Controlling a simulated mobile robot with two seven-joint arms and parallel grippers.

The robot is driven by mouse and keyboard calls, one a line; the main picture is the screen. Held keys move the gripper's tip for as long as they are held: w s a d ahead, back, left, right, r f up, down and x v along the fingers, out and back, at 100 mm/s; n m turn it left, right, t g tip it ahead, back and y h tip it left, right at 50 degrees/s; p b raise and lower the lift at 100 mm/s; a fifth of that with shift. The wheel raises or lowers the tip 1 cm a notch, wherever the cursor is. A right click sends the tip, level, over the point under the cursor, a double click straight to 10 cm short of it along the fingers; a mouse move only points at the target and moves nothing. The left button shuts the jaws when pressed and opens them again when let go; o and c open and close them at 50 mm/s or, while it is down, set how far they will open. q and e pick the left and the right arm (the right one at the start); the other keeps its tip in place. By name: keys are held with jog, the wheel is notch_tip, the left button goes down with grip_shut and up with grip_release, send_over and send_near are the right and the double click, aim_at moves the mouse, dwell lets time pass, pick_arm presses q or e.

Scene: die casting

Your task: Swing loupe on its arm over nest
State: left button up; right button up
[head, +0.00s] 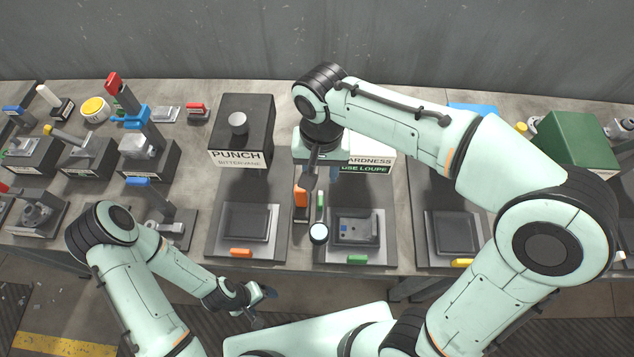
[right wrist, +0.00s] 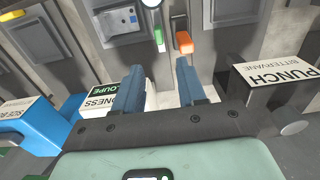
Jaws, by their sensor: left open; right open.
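The loupe (head: 318,233) is a round pale lens in a dark rim, at the left edge of the nest (head: 378,240) and not over its middle. It also shows at the top of the right wrist view (right wrist: 152,3). The nest is a grey plate holding a grey part (head: 356,232) with blue marks. An orange grip (head: 300,197) stands behind the loupe, and shows in the right wrist view (right wrist: 184,42). My right gripper (right wrist: 159,76) is open and empty above the hardness station, its fingers pointing toward the orange grip. My left gripper (head: 262,305) is open and empty before the bench's front edge.
The dark PUNCH box (head: 240,130) stands left of my right gripper. The HARDNESS "use loupe" box (head: 372,162) is partly hidden by my right arm. Empty dark trays (head: 246,222) flank the nest. Clamps and levers crowd the left; a green box (head: 575,140) stands at right.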

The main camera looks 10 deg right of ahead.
aim_at(320, 200)
jog(key=f, duration=0.8)
jog(key=f+b, duration=0.1)
jog(key=f, duration=0.3)
jog(key=shift+s, duration=0.3)
jog(key=shift+w+f, duration=0.1)
jog(key=shift+f, duration=0.3)
pick_arm(q)
jog(key=shift+s+f, duration=0.85)
jog(key=shift+s, duration=0.1)
pick_arm(e)
grip_shut()
